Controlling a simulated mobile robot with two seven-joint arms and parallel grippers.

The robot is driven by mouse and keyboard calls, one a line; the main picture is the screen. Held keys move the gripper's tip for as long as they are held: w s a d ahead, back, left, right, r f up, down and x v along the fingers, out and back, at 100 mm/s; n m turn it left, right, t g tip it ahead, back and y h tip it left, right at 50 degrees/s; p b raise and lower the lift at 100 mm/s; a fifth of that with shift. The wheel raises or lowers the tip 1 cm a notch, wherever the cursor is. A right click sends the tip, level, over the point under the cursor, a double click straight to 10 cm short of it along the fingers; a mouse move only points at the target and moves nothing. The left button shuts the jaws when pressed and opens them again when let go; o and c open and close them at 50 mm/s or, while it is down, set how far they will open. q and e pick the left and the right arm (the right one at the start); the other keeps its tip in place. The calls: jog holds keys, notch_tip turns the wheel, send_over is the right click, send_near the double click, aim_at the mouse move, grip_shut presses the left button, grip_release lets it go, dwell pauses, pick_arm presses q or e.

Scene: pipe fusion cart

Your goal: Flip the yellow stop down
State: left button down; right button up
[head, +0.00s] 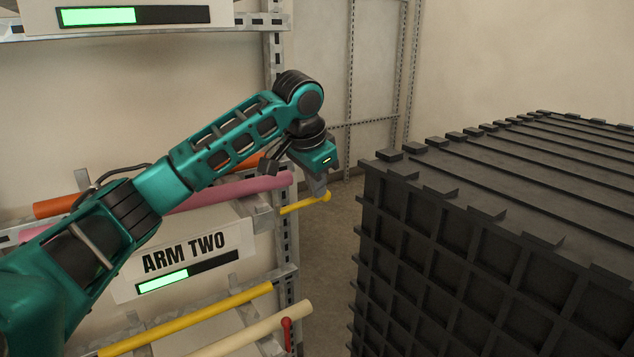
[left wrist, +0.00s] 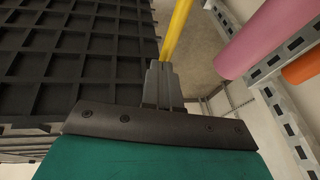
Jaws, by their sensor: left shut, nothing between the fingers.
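The yellow stop (head: 303,206) is a thin bar with a rounded end. In the head view it sticks out to the right from the rack's upright post, nearly level in the picture. It also shows in the left wrist view (left wrist: 177,30), running up from the fingertips. My left gripper (head: 321,190) is at the stop's free end, fingers pointing down. Its fingers are shut together and empty in the left wrist view (left wrist: 161,68). They overlap the stop's end in the picture; I cannot tell whether they touch it. My right gripper is in neither view.
The metal rack (head: 277,60) holds a pink pipe (head: 230,191), an orange pipe (head: 55,206), and lower yellow and cream pipes. An ARM TWO sign (head: 185,262) hangs on it. A large black ribbed crate (head: 450,230) stands right. A floor gap (head: 335,240) lies between.

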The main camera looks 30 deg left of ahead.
pick_arm(q)
jog(key=shift+w+f, duration=0.1)
jog(key=shift+f, duration=0.55)
